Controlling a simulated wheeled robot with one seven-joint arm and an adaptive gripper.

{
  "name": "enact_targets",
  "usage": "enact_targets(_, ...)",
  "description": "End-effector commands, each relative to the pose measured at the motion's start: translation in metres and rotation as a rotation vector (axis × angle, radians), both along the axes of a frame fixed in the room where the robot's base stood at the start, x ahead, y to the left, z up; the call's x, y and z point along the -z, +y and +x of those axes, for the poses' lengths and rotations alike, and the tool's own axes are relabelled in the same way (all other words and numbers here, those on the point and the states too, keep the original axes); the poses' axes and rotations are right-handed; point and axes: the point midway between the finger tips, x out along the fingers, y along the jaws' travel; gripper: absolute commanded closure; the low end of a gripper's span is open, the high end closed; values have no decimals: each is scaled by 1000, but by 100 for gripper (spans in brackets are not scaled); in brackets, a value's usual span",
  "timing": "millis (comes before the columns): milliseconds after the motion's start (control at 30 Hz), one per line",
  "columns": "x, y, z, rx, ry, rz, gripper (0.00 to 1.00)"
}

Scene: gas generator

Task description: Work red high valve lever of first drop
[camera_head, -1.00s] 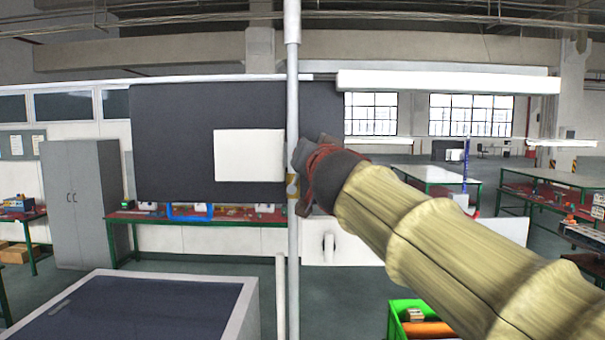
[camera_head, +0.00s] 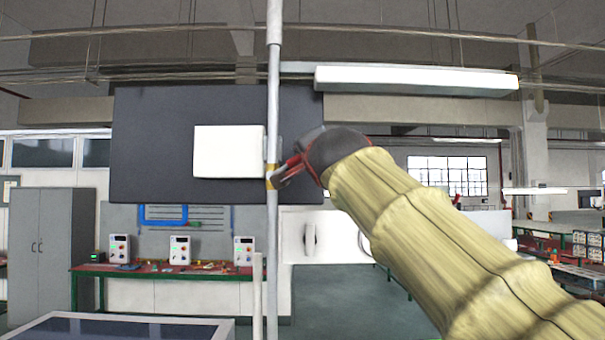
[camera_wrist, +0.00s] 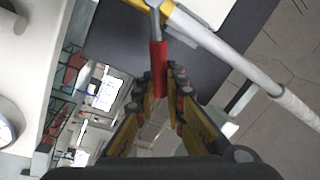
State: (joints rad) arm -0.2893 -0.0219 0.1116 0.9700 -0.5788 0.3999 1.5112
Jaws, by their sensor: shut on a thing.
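A red valve lever (camera_wrist: 158,58) runs down from a pipe (camera_wrist: 225,55) in the wrist view. My gripper (camera_wrist: 163,82) has its fingertips closed on the lower end of the lever. In the head view, the upright grey pipe (camera_head: 272,225) carries a yellow-banded valve (camera_head: 270,176). My gripper (camera_head: 291,168) reaches it from the right, and the lever there is hard to tell from the red parts of the gripper. My wrist and fingers hide some of the valve's right side.
A white box (camera_head: 228,152) and a dark panel (camera_head: 150,150) stand behind the pipe. A workbench (camera_head: 175,271) with several devices and a grey cabinet (camera_head: 50,245) are farther back at left. A flat dark-topped case (camera_head: 120,329) is low in front.

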Motion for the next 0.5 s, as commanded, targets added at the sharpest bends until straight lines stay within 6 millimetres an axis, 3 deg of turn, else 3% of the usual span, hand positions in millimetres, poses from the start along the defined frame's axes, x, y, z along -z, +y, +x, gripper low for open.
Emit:
enact_targets(33, 12, -1, 1, 1, 0, 29, 100)
enact_targets(500, 37, -12, 1, 2, -9, 335, 100)
